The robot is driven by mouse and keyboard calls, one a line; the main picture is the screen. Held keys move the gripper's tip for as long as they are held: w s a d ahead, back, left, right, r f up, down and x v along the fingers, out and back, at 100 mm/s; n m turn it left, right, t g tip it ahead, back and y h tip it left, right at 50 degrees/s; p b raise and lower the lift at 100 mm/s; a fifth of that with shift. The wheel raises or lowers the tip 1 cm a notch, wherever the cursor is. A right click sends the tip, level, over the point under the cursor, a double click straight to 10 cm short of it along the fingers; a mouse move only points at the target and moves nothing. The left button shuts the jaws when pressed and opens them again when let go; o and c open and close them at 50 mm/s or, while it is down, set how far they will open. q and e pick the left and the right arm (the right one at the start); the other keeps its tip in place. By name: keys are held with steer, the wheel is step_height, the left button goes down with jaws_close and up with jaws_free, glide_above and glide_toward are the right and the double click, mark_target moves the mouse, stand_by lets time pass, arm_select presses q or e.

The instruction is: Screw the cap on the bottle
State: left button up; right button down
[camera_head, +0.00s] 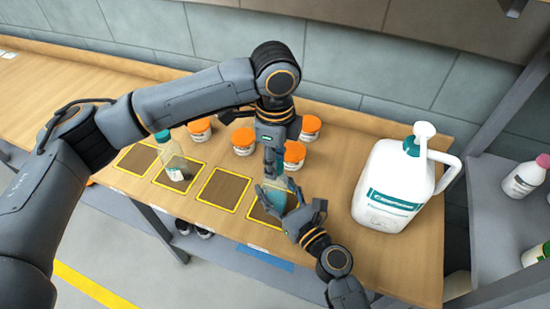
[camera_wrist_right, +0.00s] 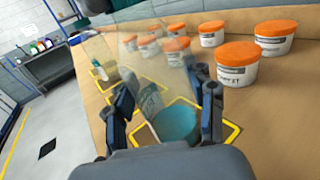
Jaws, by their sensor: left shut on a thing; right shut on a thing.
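A clear bottle with teal on it (camera_head: 283,184) is at the rightmost yellow-framed square. My right gripper (camera_head: 284,206) is shut on this bottle from the front right. In the right wrist view its fingers (camera_wrist_right: 164,112) stand on both sides of the bottle, with a round teal area (camera_wrist_right: 178,123) between them. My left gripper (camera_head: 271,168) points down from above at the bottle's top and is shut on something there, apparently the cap. The cap is hidden by the fingers, so its seating cannot be told.
A second bottle with a teal cap (camera_head: 171,155) stands on another square. Several orange-lidded tubs (camera_head: 243,142) stand behind. A big white jug (camera_head: 396,186) stands to the right. Bare table lies between the jug and my right gripper.

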arm_select(q)
steer(key=m, duration=1.3)
steer(key=shift+m, duration=0.4)
steer(key=m, duration=0.6)
steer(key=shift+m, duration=0.3)
steer(key=m, duration=0.6)
steer(key=o, duration=0.7)
steer(key=shift+r, duration=2.2)
